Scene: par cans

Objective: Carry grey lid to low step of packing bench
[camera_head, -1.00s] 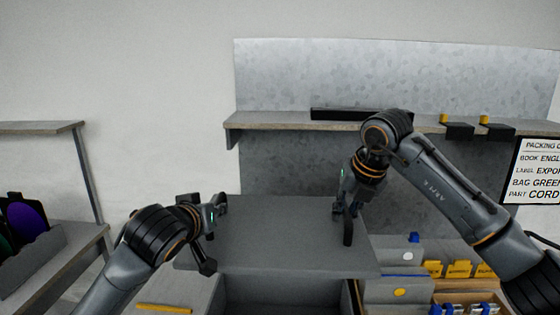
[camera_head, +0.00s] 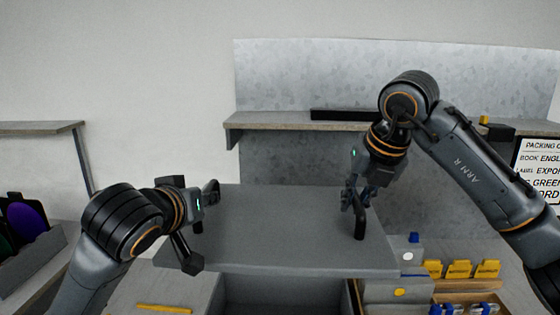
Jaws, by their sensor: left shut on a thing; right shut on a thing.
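The grey lid (camera_head: 285,230) is a wide flat panel, held roughly level between my two grippers in the middle of the head view. My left gripper (camera_head: 194,222) is shut on its left edge.
A dark open space (camera_head: 285,292) shows below the lid's front edge. A long black bar (camera_head: 350,114) lies on the shelf. A side rack (camera_head: 40,128) stands at the left.

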